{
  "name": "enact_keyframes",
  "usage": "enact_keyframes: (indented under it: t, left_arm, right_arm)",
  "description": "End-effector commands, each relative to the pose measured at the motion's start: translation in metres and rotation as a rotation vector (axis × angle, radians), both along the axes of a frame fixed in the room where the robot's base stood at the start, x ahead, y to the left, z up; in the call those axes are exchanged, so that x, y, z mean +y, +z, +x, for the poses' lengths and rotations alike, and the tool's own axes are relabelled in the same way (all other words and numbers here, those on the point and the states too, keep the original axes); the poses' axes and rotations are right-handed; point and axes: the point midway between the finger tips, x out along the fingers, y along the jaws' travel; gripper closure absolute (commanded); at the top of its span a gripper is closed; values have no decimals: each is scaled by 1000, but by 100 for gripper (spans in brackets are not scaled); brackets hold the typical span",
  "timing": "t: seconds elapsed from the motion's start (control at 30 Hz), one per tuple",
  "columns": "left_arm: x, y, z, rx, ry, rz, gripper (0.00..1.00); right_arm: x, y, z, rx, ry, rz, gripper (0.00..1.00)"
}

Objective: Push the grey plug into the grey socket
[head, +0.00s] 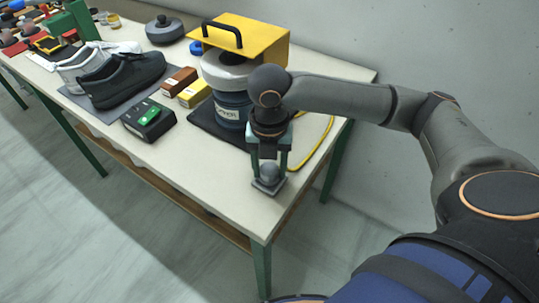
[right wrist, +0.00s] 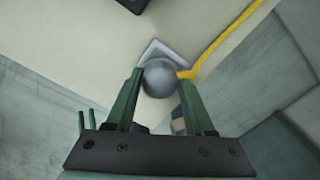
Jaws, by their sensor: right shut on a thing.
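The grey plug (right wrist: 160,80) is a rounded grey body with a yellow cable (right wrist: 228,40) joined to its side. My right gripper (head: 269,168) points down at the table's near right corner, and its two green fingers are shut on the plug, which also shows in the head view (head: 268,171). The grey socket (head: 268,187) is a square grey block on the table directly below the plug. Its edge shows behind the plug in the right wrist view (right wrist: 153,48). I cannot tell how deep the plug sits in it. My left gripper is out of view.
A machine with a yellow top (head: 265,38) and a blue drum stands on a black mat behind the gripper. The table's front edge is close by.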

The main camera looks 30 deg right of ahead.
Motion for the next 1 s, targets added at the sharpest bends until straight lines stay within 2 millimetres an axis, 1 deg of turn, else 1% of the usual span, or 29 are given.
enact_keyframes:
  t: [0.23,0.43,0.47,0.73,0.77,1.0]
  left_arm:
    - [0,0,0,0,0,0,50]
    - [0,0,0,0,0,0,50]
    - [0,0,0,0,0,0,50]
    - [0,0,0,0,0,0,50]
    - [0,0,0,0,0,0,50]
    - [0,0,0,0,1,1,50]
  right_arm:
    - [0,-4,0,1,0,0,100]
    - [0,-4,0,1,0,-1,100]
    - [0,-4,0,1,0,-1,43]
    - [0,-4,0,1,0,-1,12]
    - [0,-4,0,1,0,-1,11]
    - [0,-4,0,1,0,-1,11]
